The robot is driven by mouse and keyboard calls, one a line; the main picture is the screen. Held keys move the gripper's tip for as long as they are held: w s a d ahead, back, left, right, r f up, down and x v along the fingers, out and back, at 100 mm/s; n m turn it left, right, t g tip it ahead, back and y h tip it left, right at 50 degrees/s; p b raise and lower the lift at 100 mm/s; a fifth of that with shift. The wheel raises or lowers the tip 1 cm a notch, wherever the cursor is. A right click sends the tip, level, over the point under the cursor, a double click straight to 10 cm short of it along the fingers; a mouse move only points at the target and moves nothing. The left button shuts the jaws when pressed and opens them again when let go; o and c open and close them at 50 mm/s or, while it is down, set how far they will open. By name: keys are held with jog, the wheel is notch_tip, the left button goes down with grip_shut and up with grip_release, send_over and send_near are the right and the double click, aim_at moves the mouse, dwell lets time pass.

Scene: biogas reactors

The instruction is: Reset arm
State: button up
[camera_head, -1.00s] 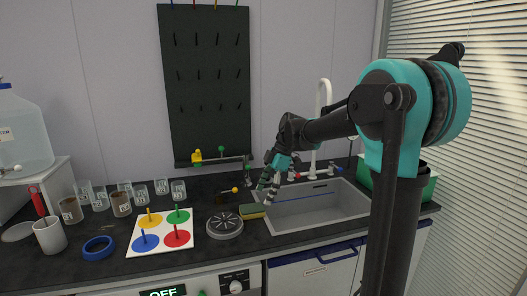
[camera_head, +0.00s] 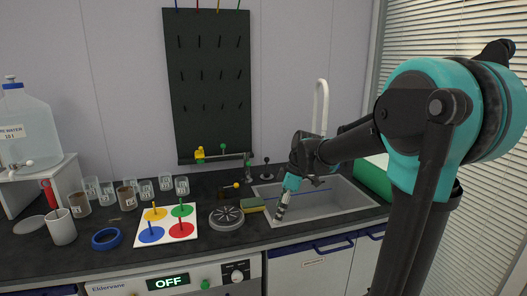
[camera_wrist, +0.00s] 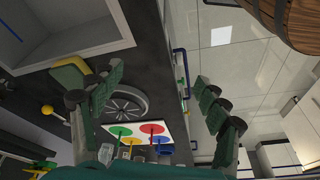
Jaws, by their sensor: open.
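My gripper (camera_head: 283,203) is in the air over the front left part of the sink (camera_head: 326,208), pointing down. In the wrist view my gripper (camera_wrist: 165,95) has its fingers spread wide apart, with nothing between them. My arm reaches in from the right of the head view, bent at the elbow.
A sponge (camera_head: 252,204) and a grey slotted disc (camera_head: 226,217) lie left of the sink. A white board (camera_head: 163,220) with coloured circles and pegs, several cups and a blue tape ring (camera_head: 106,239) are farther left. A green bin (camera_head: 374,178) stands at right behind my arm.

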jog(key=s+d+f+m+t+h, duration=0.3)
jog(key=s+d+f+m+t, duration=0.1)
jog(key=s+d+f+m, duration=0.9)
jog(key=s+m, duration=0.3)
jog(key=shift+s+d+f+h, duration=0.2)
jog(key=shift+s+d+h, duration=0.1)
jog(key=shift+s, duration=0.05)
jog(key=shift+o, duration=0.6)
